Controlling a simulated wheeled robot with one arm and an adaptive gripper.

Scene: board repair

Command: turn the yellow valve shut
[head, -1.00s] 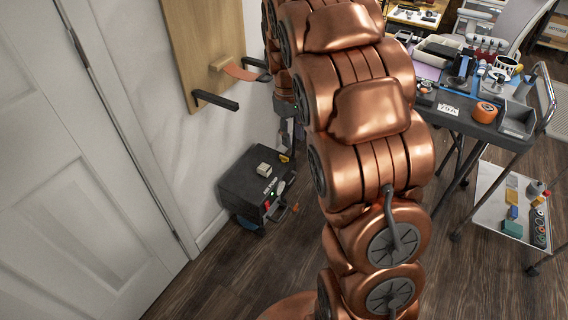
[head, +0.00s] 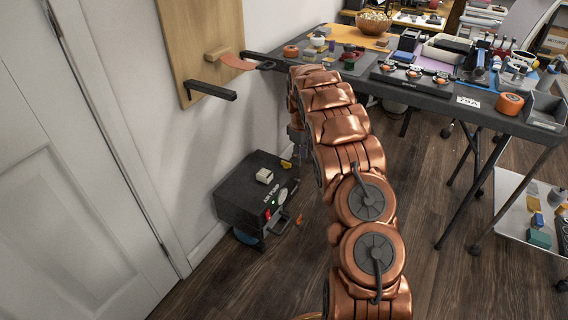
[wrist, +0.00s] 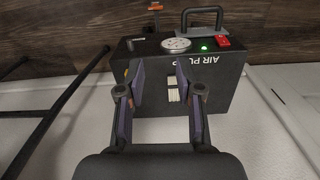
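The black air pump (head: 240,187) stands on the floor against the wall, and the wrist view shows it from above (wrist: 150,55). A small yellow part (head: 286,164), which looks like the valve, is at the pump's back right corner. In the wrist view, only a sliver of yellow (wrist: 126,73) shows beside my left finger; the finger hides most of it, and its turn angle cannot be told. My gripper (wrist: 160,72) is open and empty above the pump, with both fingers apart. In the head view, my gripper (head: 297,142) is partly hidden by my arm.
A pale block (head: 264,175) lies on the pump's top. An orange part (head: 299,219) sticks out at its front. A wall board (head: 205,45) has black brackets. A dark workbench (head: 450,110) with tools stands right. Wooden floor is open between pump and bench.

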